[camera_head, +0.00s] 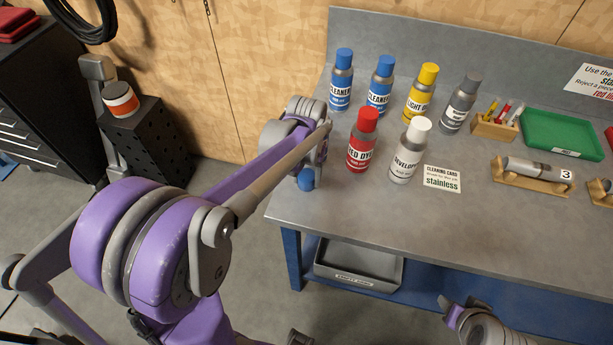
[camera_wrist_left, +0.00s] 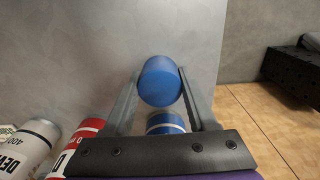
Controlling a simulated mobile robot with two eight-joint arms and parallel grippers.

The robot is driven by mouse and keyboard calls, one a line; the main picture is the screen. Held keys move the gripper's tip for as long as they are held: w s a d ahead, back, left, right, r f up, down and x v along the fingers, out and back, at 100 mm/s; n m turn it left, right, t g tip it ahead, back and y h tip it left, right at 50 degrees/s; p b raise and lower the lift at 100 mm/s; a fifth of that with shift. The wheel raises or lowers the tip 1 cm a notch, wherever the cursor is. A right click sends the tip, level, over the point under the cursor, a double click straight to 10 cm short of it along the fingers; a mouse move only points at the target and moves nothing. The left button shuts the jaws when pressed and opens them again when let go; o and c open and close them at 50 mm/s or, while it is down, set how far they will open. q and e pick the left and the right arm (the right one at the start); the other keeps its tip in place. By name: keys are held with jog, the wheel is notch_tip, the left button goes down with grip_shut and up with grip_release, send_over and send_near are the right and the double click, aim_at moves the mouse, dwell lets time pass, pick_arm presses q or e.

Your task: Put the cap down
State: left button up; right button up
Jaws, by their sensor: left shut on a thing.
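My left gripper (camera_head: 312,165) is shut on a blue cap (camera_head: 306,179) near the left edge of the grey workbench (camera_head: 320,210). In the left wrist view the cap (camera_wrist_left: 160,82) sits between the two finger ends (camera_wrist_left: 160,85). A blue and white thing (camera_wrist_left: 165,124) shows below it, partly hidden by the gripper's dark bar; I cannot tell whether the two touch. Whether the cap touches the bench is unclear. Part of my right arm's end (camera_head: 465,318) shows at the lower right; its jaws are not clear.
A red dye can (camera_head: 361,145) and white developer can (camera_head: 409,155) stand just right of my left gripper. Two blue cleaner cans (camera_head: 341,85), a yellow can (camera_head: 421,95) and a grey can (camera_head: 460,108) stand behind. A cleaning card (camera_head: 442,178) lies flat. The front bench is clear.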

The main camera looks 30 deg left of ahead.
aim_at(307, 175)
pick_arm(q)
jog(key=shift+f, duration=0.1)
jog(key=o, duration=1.3)
jog(key=shift+r, duration=0.2)
notch_tip(307, 175, up, 11)
jog(key=s+d+f+m+t, duration=0.1)
jog(key=s+d+f+t, duration=0.1)
jog(key=s, duration=0.2)
jog(key=s+d+f+t, duration=0.2)
jog(key=s+f, duration=0.1)
jog(key=s, duration=0.2)
jog(key=s+d+f+m+t, duration=0.1)
jog(key=s+d+f, duration=0.1)
jog(key=s, duration=0.3)
jog(key=shift+d+f+m+t+p, duration=0.3)
jog(key=shift+d+f+t+p, duration=0.05)
jog(key=shift+d+t+p, duration=0.05)
